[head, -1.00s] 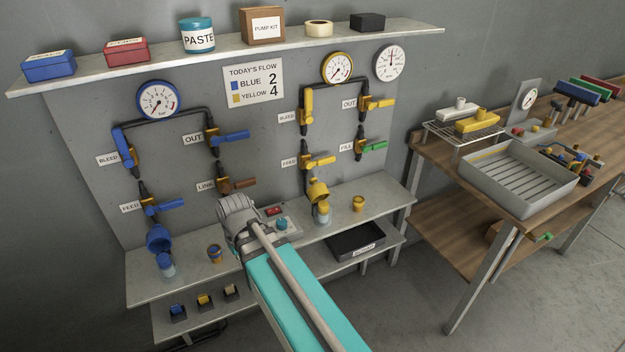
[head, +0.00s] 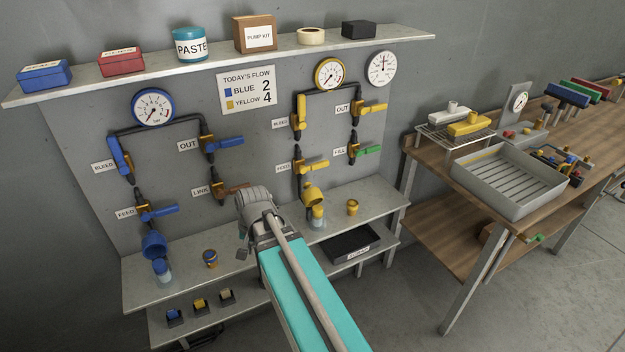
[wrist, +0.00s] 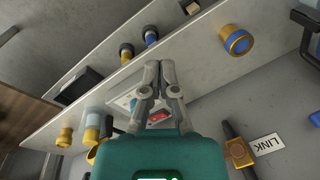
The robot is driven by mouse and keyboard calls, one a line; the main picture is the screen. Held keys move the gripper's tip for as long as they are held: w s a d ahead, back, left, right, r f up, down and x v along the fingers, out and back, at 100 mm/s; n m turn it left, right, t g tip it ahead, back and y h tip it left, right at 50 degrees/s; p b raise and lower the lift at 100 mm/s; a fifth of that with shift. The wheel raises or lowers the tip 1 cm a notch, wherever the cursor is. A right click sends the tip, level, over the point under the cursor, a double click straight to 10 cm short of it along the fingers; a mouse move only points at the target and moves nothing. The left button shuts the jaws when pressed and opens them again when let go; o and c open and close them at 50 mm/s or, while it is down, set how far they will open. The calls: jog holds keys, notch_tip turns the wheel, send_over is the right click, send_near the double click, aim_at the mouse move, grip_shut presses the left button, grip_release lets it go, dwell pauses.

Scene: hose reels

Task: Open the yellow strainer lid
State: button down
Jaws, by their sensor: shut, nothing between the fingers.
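The yellow strainer (head: 312,193) hangs at the foot of the yellow pipe run in the head view, its round end facing down and outward. A clear cup (head: 317,213) stands below it on the shelf. In the wrist view the strainer (wrist: 93,154) is partly hidden behind my gripper body, at the lower left, with the clear cup (wrist: 91,127) beside it. My gripper (wrist: 160,66) is shut and empty, its fingertips together over the shelf. In the head view my wrist is left of the strainer, apart from it, and hides the fingers.
A small yellow pot (head: 352,207) stands right of the cup; a blue-and-yellow pot (head: 210,258) stands to the left. A red-switched box (wrist: 155,114) is near my fingers. Yellow valve handles (head: 314,167) jut out above the strainer. A black tray (head: 350,243) lies on the lower shelf.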

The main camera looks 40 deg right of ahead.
jog(key=w+d+r+m+t+y+p, duration=0.1)
jog(key=w+d+r+m+t+p, duration=0.15)
jog(key=d+m, duration=0.5)
jog(key=w+d+r+m+t+p, duration=0.1)
jog(key=w+d+r+m, duration=0.15)
jog(key=d+m, duration=0.5)
jog(key=m+t+h+p, duration=0.1)
jog(key=m+t+p, duration=0.15)
jog(key=m, duration=0.95)
send_near(317, 186)
jog(key=v, duration=0.3)
jog(key=shift+a, duration=0.1)
jog(key=shift+w+f, duration=0.1)
jog(key=shift+f, duration=0.05)
jog(key=b+x, duration=0.8)
jog(key=x, duration=0.1)
jog(key=shift+w+f, duration=0.25)
jog(key=shift+w+a+f+b, duration=0.1)
jog(key=shift+w+f+b, duration=0.1)
jog(key=shift+w, duration=0.45)
jog(key=shift+w+a+f+b, duration=0.1)
jog(key=shift+w+f+b, duration=0.1)
jog(key=shift+w, duration=0.45)
jog(key=shift+w+a+f+b, duration=0.1)
jog(key=shift+w+f+b, duration=0.1)
jog(key=shift+w, duration=0.45)
